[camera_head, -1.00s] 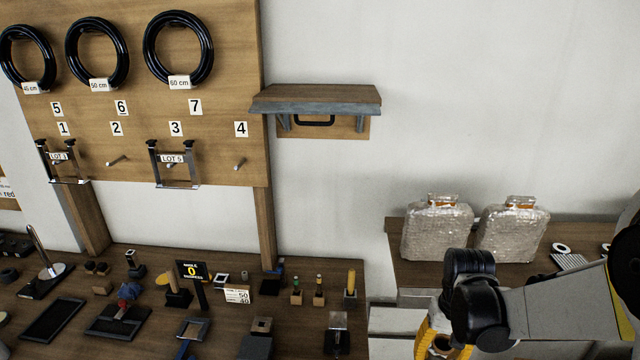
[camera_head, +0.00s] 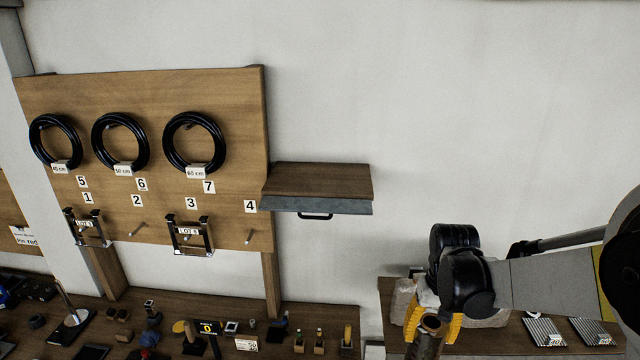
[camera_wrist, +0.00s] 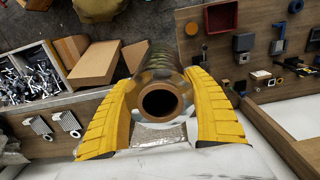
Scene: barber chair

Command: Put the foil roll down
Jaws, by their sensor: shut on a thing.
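The foil roll (camera_wrist: 159,101) is gripped in the wrist view. Its open brown core faces the camera, and its banded body runs away behind the core. My gripper (camera_head: 432,322) is shut around it, with one yellow finger on each side.
The right-hand bench (camera_head: 390,293) carries wrapped bags, mostly hidden behind my arm, and grey ribbed pieces (camera_head: 545,331). A wall shelf (camera_head: 320,180) has a bare top. The left bench is crowded with tools. The pegboard (camera_head: 235,110) holds black hose coils.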

